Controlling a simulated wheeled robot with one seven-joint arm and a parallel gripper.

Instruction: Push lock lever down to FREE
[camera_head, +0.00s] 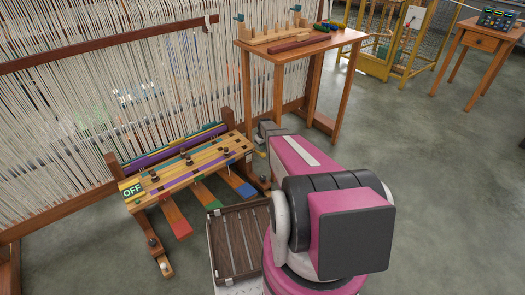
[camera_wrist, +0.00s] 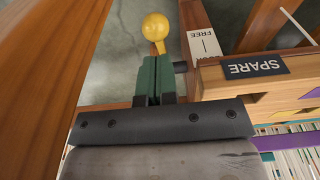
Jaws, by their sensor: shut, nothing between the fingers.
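The lock lever shows in the wrist view as a round yellow knob (camera_wrist: 155,26) on a short yellow stem. A white plate (camera_wrist: 205,45) marked FREE, with a short line, stands just to the right of the knob. My gripper (camera_wrist: 155,62) has its dark green fingers shut together and empty. The fingertips are close below the knob in the picture; I cannot tell whether they touch it. The lower stem is hidden behind the fingers. In the head view my pink arm reaches toward the right end of the bench-like loom part, and the fingertips are not clear there.
A large wooden post (camera_wrist: 50,60) stands close on the left. In the head view, the wooden table (camera_head: 300,44) stands behind the arm, and coloured pedals (camera_head: 175,219) lie left.

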